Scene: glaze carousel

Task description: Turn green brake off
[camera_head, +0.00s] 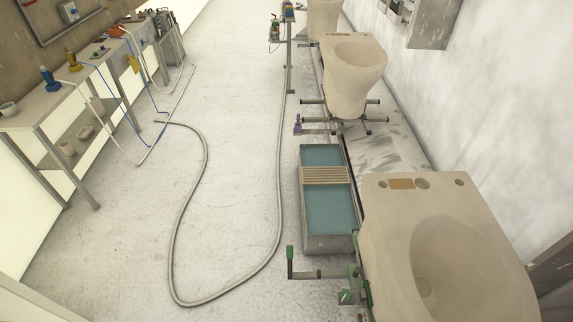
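A green brake (347,297) is at the lower middle, beside the near beige basin. A grey bar runs left from the green fittings to an upright green handle (290,262). I cannot tell from this view whether the brake is on or off. The near basin (395,240) fills the lower right and hides part of the fittings. Neither of my grippers shows in the head view.
A teal water trough (328,157) with a slatted grate lies beyond the green handle. Another basin (352,75) stands farther along the rail, near a purple fitting (298,124). A grey hose (172,245) loops over the open floor. A workbench (40,112) is at left.

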